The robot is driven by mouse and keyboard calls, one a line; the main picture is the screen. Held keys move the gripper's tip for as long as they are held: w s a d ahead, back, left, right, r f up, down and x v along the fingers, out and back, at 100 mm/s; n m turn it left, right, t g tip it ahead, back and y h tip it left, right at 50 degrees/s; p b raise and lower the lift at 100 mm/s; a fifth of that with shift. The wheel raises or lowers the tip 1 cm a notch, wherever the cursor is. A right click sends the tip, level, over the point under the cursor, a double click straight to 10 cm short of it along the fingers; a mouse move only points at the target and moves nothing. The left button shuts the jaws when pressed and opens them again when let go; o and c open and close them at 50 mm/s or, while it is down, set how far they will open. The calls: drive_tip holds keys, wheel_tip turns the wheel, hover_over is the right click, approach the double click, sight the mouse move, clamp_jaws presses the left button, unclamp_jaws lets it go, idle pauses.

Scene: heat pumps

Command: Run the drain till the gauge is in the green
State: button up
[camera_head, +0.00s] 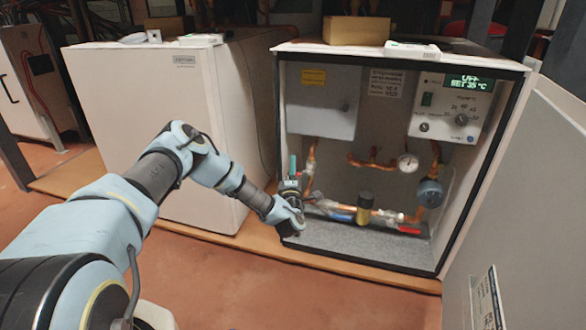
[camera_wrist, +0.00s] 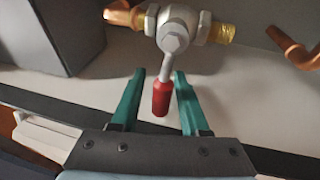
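The round white gauge (camera_head: 408,162) sits on the copper pipework inside the open heat pump cabinet. Its needle and green band are too small to read. My gripper (camera_head: 292,166) is at the left side of the cabinet opening, by the pipes. In the wrist view, my gripper's green fingers (camera_wrist: 158,74) are open, one on each side of a valve lever with a red grip (camera_wrist: 161,98). The fingers look apart from the lever. The lever hangs from a metal valve body (camera_wrist: 178,25) on a pipe. I cannot tell this valve's label; my gripper hides it in the head view.
A blue-handled valve (camera_head: 342,217), a brass part (camera_head: 364,208) and a red-handled valve (camera_head: 410,230) sit low in the cabinet. A control panel (camera_head: 455,108) is at upper right, a grey box (camera_head: 322,101) at upper left. The open door (camera_head: 515,200) stands at right.

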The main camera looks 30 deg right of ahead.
drive_tip(key=shift+o, duration=0.3)
drive_tip(key=p+v, duration=0.2)
drive_tip(key=v, duration=0.8)
drive_tip(key=shift+s+a+f, duration=0.15)
drive_tip(key=shift+s, duration=0.2)
idle(1.4)
